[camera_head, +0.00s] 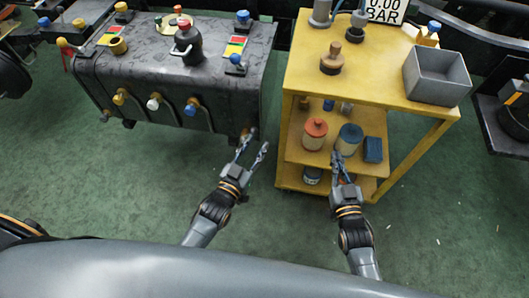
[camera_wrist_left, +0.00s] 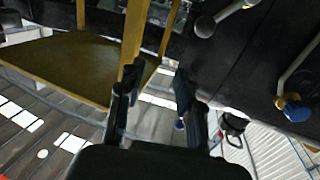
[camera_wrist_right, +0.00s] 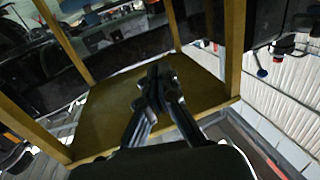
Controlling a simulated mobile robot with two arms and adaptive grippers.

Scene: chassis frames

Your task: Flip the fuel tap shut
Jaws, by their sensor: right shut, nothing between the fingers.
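A dark grey tank (camera_head: 160,75) stands at the left in the head view. Along its front are tap-like levers: a yellow-ended one (camera_head: 120,97), a white-ended one (camera_head: 154,103) and a blue-ended one (camera_head: 192,107). I cannot tell which is the fuel tap. My left gripper (camera_head: 257,146) is open and empty, right of the tank's front lower corner, apart from the levers. My right gripper (camera_head: 336,159) is shut and empty, in front of the yellow cart's shelf.
The yellow cart (camera_head: 372,93) stands right of the tank. It carries a grey bin (camera_head: 437,76) on top, and a red-lidded jar (camera_head: 315,133), a blue-lidded jar (camera_head: 348,139) and a blue box (camera_head: 373,149) on its shelf. Green floor in front of the tank is clear.

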